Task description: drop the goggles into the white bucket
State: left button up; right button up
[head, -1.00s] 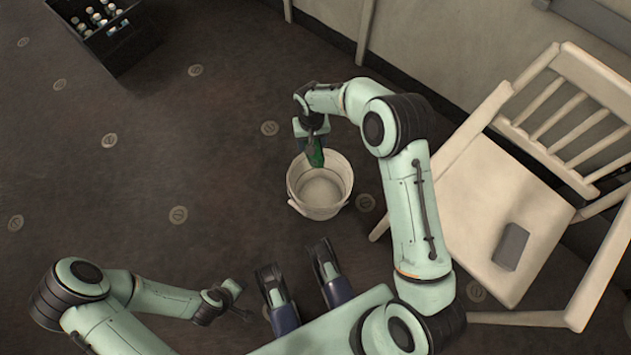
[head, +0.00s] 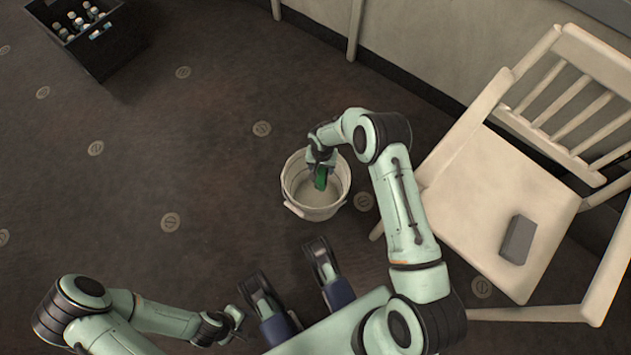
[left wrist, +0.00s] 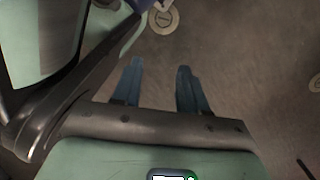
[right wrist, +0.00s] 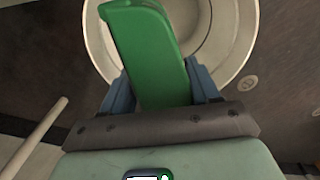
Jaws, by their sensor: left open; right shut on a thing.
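The white bucket (head: 298,203) stands on the floor in the middle of the head view. Its rim also shows behind my gripper in the right wrist view (right wrist: 244,55). My right gripper (head: 321,172) is shut on the green goggles (right wrist: 147,55) and holds them over the bucket's opening. My left gripper (head: 234,318) is open and empty at the lower left, apart from the bucket. Its two fingers (left wrist: 157,85) point at bare floor in the left wrist view.
A white chair (head: 490,200) with a grey block (head: 518,239) on its seat stands at the right. A dark crate of bottles (head: 105,50) is at the upper left. The wall (head: 420,45) runs along the upper right. The floor at the left is clear.

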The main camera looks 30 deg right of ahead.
pick_arm(q)
jog(key=shift+s+a+f+g+b, duration=0.15)
jog(key=shift+s+f+b, duration=0.1)
jog(key=shift+s, duration=0.3)
jog(key=shift+s+d+f+g+b, duration=0.1)
jog(key=shift+s+f+g+b, duration=0.1)
jog(key=shift+s, duration=0.35)
pick_arm(e)
jog(key=shift+f, duration=0.8)
jog(key=o, duration=1.2)
jog(key=shift+c, duration=0.2)
jog(key=shift+r, duration=0.1)
pick_arm(q)
jog(key=w+r+t+p, duration=0.3)
jog(key=w+r+p, duration=0.1)
jog(key=w, duration=0.4)
jog(key=shift+d+r, duration=0.35)
jog(key=shift+d, duration=0.1)
pick_arm(e)
notch_tip(320, 180, up, 13)
jog(key=shift+r, duration=0.1)
pick_arm(q)
jog(key=shift+s+r, duration=0.1)
pick_arm(e)
jog(key=shift+s+a, duration=0.1)
